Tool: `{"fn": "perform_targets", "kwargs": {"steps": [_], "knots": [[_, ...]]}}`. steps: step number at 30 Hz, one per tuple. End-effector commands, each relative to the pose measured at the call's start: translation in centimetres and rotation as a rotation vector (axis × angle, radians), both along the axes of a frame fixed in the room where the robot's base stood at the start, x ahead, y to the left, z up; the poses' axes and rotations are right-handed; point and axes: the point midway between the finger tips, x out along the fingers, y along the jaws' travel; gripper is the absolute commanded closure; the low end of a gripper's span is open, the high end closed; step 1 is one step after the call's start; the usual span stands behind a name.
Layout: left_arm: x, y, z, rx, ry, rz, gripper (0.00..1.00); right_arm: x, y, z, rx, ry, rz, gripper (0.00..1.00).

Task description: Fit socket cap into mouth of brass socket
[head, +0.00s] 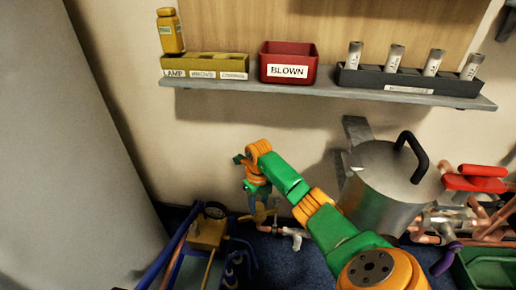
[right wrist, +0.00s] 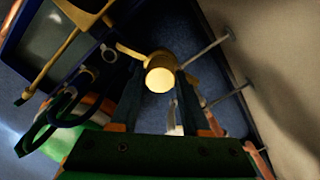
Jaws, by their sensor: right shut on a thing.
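My right gripper (head: 258,203) reaches down near the wall, low in the middle of the head view. In the right wrist view its two fingers (right wrist: 158,88) are closed on a short brass piece with a bright round end, which looks like the socket cap (right wrist: 160,78). A brass part (head: 262,214) shows just under the gripper in the head view, beside a copper pipe fitting (head: 290,233). I cannot tell whether this part is the brass socket or the held piece, or whether the two touch. The socket's mouth is not clearly visible. My left gripper is not in view.
A wall shelf (head: 330,93) holds a yellow bottle, a yellow labelled rack, a red BLOWN bin (head: 288,63) and a dark rack of grey cylinders. A large metal pot (head: 385,190) and copper pipes with a red handle (head: 475,180) stand right. A blue-railed cart (head: 205,235) is lower left.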

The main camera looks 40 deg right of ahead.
Motion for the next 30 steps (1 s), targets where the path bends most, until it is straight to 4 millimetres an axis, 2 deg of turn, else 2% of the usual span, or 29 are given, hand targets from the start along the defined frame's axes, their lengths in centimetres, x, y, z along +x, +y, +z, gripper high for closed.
{"fn": "perform_targets", "kwargs": {"steps": [19,20,23,30], "knots": [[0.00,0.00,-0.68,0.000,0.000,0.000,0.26,-0.06,-0.05,-0.89,0.000,0.001,-0.001,1.00],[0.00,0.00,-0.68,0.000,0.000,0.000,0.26,-0.06,-0.05,-0.88,0.000,0.001,-0.001,0.46],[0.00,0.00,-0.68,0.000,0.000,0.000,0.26,-0.06,-0.06,-0.88,0.000,0.001,-0.001,0.19],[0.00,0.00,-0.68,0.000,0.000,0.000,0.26,-0.07,-0.07,-0.89,0.000,0.001,-0.002,0.19]]}}
